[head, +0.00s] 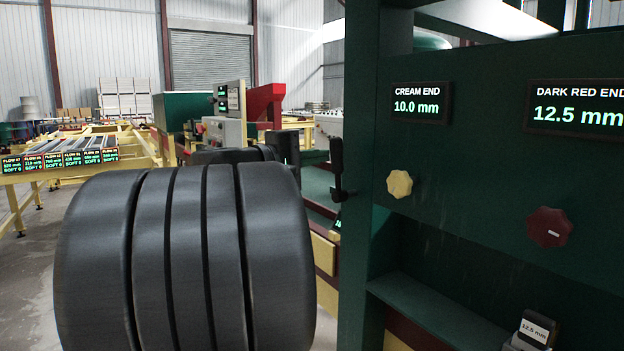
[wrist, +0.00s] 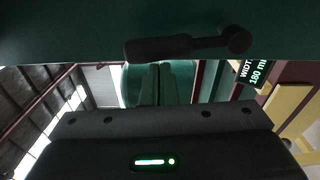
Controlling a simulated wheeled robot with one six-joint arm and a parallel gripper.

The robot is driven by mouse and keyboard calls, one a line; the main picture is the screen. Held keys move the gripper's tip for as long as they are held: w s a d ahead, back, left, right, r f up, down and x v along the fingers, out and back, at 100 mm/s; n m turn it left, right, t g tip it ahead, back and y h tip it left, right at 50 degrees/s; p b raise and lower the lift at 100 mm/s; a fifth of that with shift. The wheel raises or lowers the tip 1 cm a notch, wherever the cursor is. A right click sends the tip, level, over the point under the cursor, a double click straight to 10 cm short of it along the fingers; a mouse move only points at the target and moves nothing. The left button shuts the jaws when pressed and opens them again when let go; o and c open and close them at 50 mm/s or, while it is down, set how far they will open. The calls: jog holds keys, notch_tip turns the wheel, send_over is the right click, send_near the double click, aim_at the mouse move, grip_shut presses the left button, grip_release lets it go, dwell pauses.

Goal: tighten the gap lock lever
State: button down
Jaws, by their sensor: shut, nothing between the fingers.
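The gap lock lever is a black handle (head: 337,165) on the left edge of the green machine frame, standing nearly upright with its pivot at the lower end. In the wrist view the lever (wrist: 180,46) lies across the top, its round pivot at the right. My gripper (wrist: 160,68) is shut and empty, its fingers pointing toward the lever. A gap between fingertips and lever cannot be judged. In the head view my dark gripper body shows left of the lever, largely behind my arm, and its fingers cannot be made out.
The green panel carries a cream knob (head: 399,184), a dark red knob (head: 549,228), a 10.0 mm display (head: 418,104) and a 12.5 mm display (head: 580,114). A block marked 12.5 mm (head: 536,331) sits at lower right. A yellow roller table (head: 75,160) stands far left.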

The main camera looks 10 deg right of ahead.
jog(key=shift+s+d+r+m+b, duration=0.1)
jog(key=shift+s+d+m+b, duration=0.05)
jog(key=shift+s+m+b, duration=0.4)
jog(key=shift+w, duration=0.15)
